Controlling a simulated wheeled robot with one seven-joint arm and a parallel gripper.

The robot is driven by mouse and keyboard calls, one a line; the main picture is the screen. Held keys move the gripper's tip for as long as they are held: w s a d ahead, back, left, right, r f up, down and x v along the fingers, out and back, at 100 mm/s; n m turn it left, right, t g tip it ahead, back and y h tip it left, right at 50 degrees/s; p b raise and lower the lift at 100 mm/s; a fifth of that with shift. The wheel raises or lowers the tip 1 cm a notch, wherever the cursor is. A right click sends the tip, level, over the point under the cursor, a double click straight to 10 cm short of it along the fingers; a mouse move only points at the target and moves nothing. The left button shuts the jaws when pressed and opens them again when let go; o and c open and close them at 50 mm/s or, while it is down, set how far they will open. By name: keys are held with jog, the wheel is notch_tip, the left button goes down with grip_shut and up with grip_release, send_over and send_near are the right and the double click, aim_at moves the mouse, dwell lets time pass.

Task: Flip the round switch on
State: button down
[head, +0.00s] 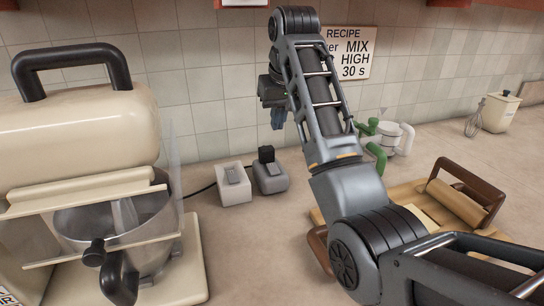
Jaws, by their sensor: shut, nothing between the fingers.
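Two small switch boxes stand side by side on the counter near the wall. The grey switch box (271,178) has rounded corners, a sloped grey lever on top and a small black block (266,154) at its back. The white switch box (234,186) to its left is square-edged, also with a sloped grey lever. Neither lever's on or off state can be told clearly. My gripper (278,119) points down in the air, above the switch boxes in the picture and apart from them. Its bluish fingers are together and hold nothing.
A cream stand mixer (85,130) with a clear guard and metal bowl fills the left. A black cable runs from the mixer side toward the boxes. A wooden board (405,190), rolling pin (457,203), green-handled white item (388,138), whisk (475,122) and cream canister (500,113) are right.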

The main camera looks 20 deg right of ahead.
aim_at(271, 164)
jog(key=x, duration=0.4)
jog(key=p+x, duration=0.1)
jog(key=x, duration=0.3)
jog(key=p+x, duration=0.1)
jog(key=x, duration=0.4)
jog(key=shift+s+f, duration=0.1)
jog(key=shift+s, duration=0.3)
jog(key=shift+w+f, duration=0.15)
jog(key=shift+s, duration=0.85)
